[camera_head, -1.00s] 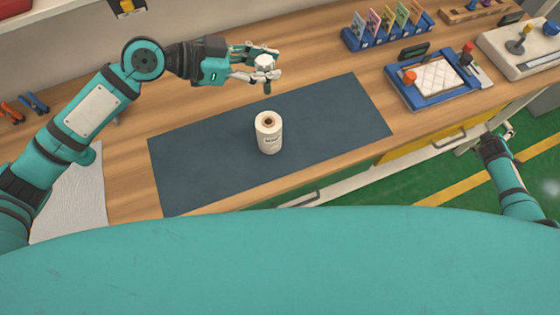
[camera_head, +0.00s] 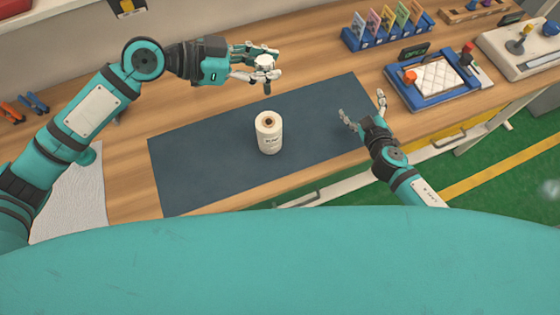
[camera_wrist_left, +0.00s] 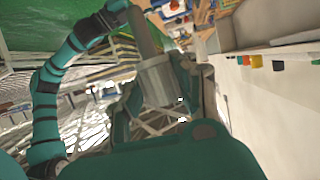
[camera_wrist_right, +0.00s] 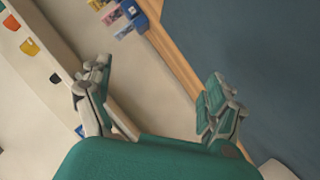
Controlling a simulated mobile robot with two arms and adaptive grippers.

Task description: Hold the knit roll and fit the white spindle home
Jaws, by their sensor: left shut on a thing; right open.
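The white knit roll (camera_head: 268,137) stands upright on the dark blue mat, with a brown hole in its top. My left gripper (camera_head: 264,62) is shut on the white spindle (camera_head: 264,61), above and behind the roll; its dark shaft points down toward the mat. The spindle's pale head and grey shaft also show in the left wrist view (camera_wrist_left: 158,80). My right gripper (camera_head: 364,108) is open and empty over the right end of the mat, apart from the roll. In the right wrist view its fingers (camera_wrist_right: 158,105) are spread, with a pale rounded edge at the lower right.
The mat (camera_head: 200,165) is otherwise bare. A blue tray with a white quilted pad (camera_head: 437,78) lies right of it. A blue card rack (camera_head: 388,36) stands at the back. A grey control box (camera_head: 520,48) sits at the far right. A white cloth (camera_head: 75,190) lies at left.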

